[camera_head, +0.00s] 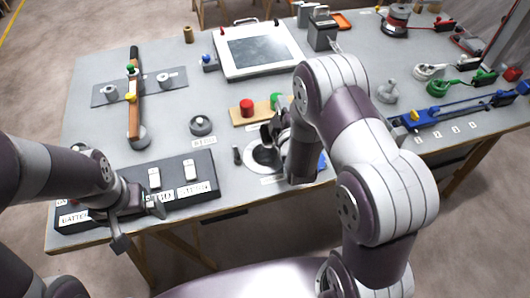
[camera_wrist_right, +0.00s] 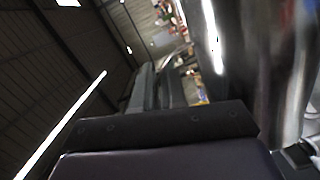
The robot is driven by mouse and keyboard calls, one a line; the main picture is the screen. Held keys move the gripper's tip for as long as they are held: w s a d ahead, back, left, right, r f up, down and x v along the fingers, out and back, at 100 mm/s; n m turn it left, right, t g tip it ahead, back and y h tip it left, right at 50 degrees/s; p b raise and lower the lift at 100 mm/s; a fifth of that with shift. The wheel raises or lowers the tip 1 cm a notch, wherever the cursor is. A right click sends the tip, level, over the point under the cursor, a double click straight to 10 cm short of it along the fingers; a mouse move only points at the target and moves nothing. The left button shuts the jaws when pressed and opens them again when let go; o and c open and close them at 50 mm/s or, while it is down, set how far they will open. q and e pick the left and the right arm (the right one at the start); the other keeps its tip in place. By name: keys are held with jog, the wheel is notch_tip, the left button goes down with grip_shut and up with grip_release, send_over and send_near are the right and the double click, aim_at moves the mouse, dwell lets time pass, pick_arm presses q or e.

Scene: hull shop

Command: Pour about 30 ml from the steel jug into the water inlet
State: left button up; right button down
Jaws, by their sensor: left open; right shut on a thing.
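My right gripper (camera_head: 282,140) is shut on the steel jug, above the front middle of the bench. In the right wrist view the shiny, curved steel jug (camera_wrist_right: 285,60) fills the right side, beside the dark jaw parts. In the head view the jug is mostly hidden by my right gripper and arm. A pale round fitting with a dark middle (camera_head: 257,160) lies just below and left of that gripper; it looks like the water inlet, partly covered. No stream of water can be made out. My left gripper (camera_head: 150,205) is open and empty at the bench's front-left edge.
A black switch panel (camera_head: 203,165) is by my left gripper. A small ring fitting (camera_head: 201,125) and a red knob (camera_head: 246,107) on a wooden strip stand close behind the work spot. A blue rail tool (camera_head: 440,117) lies at right. A framed screen (camera_head: 257,48) is at the back.

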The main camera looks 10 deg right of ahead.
jog(key=shift+w+d, duration=0.35)
jog(key=shift+d, duration=0.55)
jog(key=shift+f+n+b, duration=0.1)
jog(key=shift+n+b, duration=0.3)
dwell(0.9)
jog(key=d+m+g+p, duration=0.1)
jog(key=d+m+p, duration=0.1)
jog(key=d+m, duration=0.1)
jog(key=shift+w+d+p, duration=0.1)
jog(key=shift+w+p, duration=0.1)
jog(key=shift+p, duration=0.1)
jog(key=shift+d+f+m+g+y, duration=0.35)
jog(key=shift+m+y, duration=0.25)
jog(key=shift+m, duration=0.3)
jog(key=shift+d, duration=0.1)
dwell(0.4)
